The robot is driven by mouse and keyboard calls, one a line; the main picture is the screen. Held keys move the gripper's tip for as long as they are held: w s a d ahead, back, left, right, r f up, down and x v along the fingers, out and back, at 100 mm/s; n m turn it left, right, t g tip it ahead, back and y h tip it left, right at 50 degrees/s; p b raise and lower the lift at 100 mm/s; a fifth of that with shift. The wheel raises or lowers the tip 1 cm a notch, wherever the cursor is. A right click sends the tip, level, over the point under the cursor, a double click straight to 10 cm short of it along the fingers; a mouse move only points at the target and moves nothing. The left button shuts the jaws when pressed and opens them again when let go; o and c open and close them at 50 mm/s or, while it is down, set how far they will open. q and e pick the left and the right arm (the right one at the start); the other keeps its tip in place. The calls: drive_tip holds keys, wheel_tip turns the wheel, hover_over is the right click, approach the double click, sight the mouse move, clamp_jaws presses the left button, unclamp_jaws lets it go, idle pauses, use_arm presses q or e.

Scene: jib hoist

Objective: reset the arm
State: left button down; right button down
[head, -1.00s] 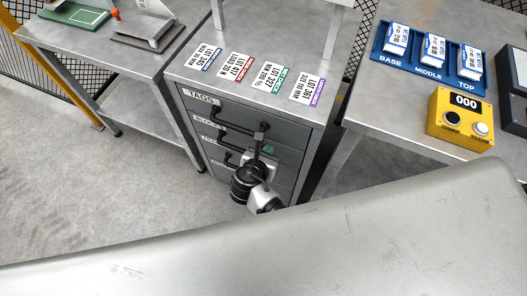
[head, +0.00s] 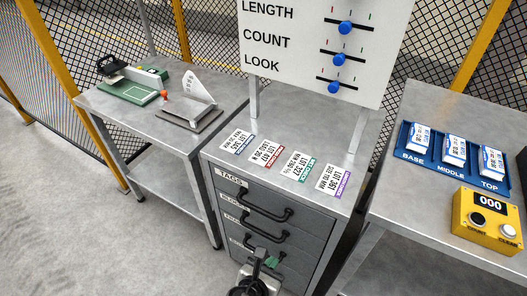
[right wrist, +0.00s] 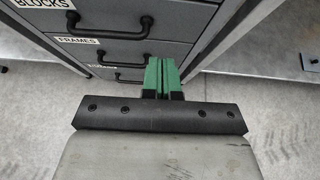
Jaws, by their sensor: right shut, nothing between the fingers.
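My right gripper (head: 266,260) is at the bottom of the head view, in front of the lower drawers of the grey drawer cabinet (head: 262,225). In the right wrist view its green fingers (right wrist: 162,76) are shut together with nothing between them. Behind them are drawers labelled BLOCKS and FRAMES with black bar handles (right wrist: 127,75). I cannot tell whether the fingertips touch the cabinet. All the visible drawers look shut. My left gripper is not in view.
Several lot tags (head: 277,158) lie on the cabinet top, below a board with blue sliders (head: 338,59). At right are a blue tray (head: 432,165) of boxes and a yellow counter box (head: 484,222). The left bench (head: 135,118) holds green and grey fixtures. Floor at left is clear.

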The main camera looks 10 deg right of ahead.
drive_tip(key=s+d+f+m+g+y, duration=0.2)
drive_tip(key=s+d+f+m+g, duration=0.3)
drive_tip(key=f, duration=0.7)
drive_tip(key=s+d+f+m+g+y, duration=0.15)
drive_tip(key=s+f+m, duration=0.35)
drive_tip(key=f, duration=0.6)
drive_tip(key=s+d+f+m+y, duration=0.1)
drive_tip(key=s+d+f+m, duration=0.2)
drive_tip(key=s+m, duration=0.2)
drive_tip(key=s+d+f+m+g+y, duration=0.1)
drive_tip(key=s+d+f+m, duration=0.3)
drive_tip(key=s, duration=0.3)
drive_tip(key=s+d+f+m+g+y, duration=0.1)
drive_tip(key=s+d+f+m, duration=0.2)
drive_tip(key=s+m, duration=0.4)
drive_tip(key=shift+d+f, duration=0.4)
drive_tip(key=shift+d, duration=0.3)
drive_tip(key=shift+y, duration=0.25)
